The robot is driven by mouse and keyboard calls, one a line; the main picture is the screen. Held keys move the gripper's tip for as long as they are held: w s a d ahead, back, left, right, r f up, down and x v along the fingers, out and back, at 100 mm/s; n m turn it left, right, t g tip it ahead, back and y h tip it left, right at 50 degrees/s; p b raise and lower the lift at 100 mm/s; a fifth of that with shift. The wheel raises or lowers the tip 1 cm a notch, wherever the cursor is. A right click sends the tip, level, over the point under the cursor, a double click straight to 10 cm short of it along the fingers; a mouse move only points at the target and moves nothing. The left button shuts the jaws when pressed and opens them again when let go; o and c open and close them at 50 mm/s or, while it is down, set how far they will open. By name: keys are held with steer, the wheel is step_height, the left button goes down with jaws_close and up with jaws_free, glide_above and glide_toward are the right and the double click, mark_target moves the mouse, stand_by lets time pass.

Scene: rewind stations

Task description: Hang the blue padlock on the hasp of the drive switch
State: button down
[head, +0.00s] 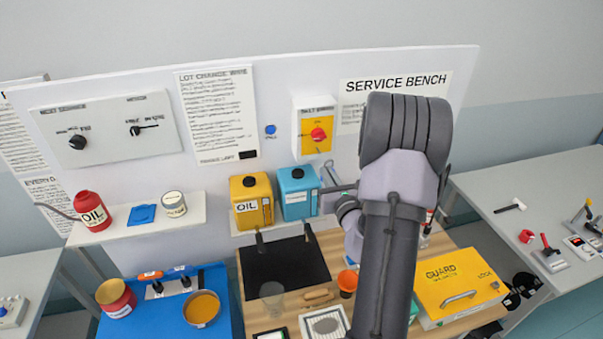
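The drive switch (317,134) is a white box with a yellow plate and a red rotary knob, fixed to the white back panel. Its hasp is too small to make out. A small blue item (270,129) hangs or sits on the panel to the left of the switch, with a tiny label below it; it may be the blue padlock, but its shape is unclear. My gripper (332,192) is partly in view below the switch, beside the blue canister, mostly hidden behind my arm. I cannot see its fingertips clearly or whether it holds anything.
Yellow (251,203) and blue (297,194) canisters stand on a small shelf below the switch. A left shelf (160,223) holds a red oil can (92,211).

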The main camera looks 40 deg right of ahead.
steer(key=p+x, duration=0.1)
steer(key=x, duration=0.6)
steer(key=shift+w+f, duration=0.15)
steer(key=shift+f, duration=0.15)
stand_by(0.8)
steer(key=c, duration=1.6)
jaws_free()
steer(key=shift+o, duration=0.3)
steer(key=shift+w+a+r, duration=0.1)
steer(key=shift+w+a, duration=0.05)
